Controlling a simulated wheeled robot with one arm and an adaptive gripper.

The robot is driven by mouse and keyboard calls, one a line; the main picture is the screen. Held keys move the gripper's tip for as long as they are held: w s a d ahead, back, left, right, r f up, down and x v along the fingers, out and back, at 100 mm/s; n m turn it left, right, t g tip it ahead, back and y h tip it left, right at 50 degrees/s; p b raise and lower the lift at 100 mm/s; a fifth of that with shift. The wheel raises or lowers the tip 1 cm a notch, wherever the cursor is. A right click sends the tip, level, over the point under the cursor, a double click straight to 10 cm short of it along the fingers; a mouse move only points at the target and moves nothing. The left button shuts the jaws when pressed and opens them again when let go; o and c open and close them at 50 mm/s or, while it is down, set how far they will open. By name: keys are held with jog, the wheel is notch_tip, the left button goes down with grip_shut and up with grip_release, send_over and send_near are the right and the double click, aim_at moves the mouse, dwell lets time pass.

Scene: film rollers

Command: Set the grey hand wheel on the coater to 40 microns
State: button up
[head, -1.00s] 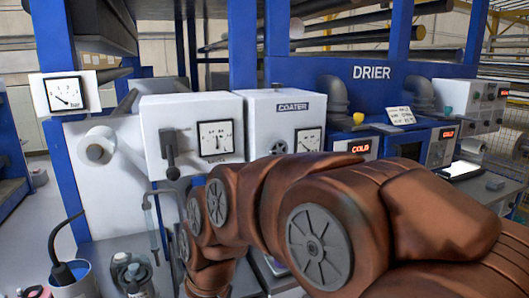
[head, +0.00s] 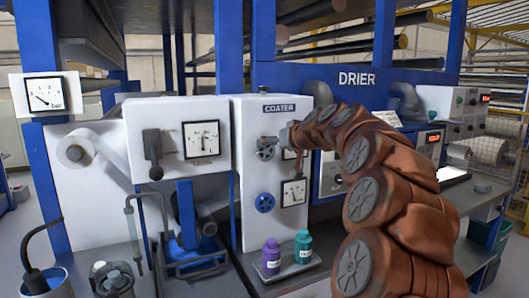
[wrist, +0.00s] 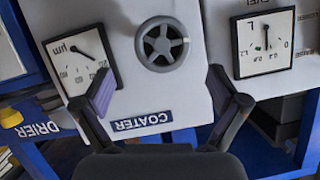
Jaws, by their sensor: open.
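The grey hand wheel (wrist: 162,44) is on the white front of the coater (head: 243,180), under the COATER label. It also shows in the head view (head: 266,150), close to the end of my arm. My gripper (wrist: 160,86) is open and empty. Its two fingers are spread apart, pointing towards the panel on either side of the wheel, with no clear contact. A square dial marked µm (wrist: 82,60) is beside the wheel. The wrist view shows it upside down; its needle is visible but I cannot read the value surely. My arm largely hides this dial in the head view.
A blue hand wheel (head: 264,203) and another dial (head: 293,192) are lower on the coater. Purple (head: 271,257) and teal (head: 303,246) bottles stand below. A black lever (head: 153,150) and a dial (head: 201,139) are on the box to the left. The drier (head: 360,77) is at right.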

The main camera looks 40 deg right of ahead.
aim_at(267, 148)
jog(key=shift+p+x, duration=0.6)
jog(key=shift+x, duration=3.05)
jog(key=shift+a, duration=0.15)
jog(key=c, duration=1.1)
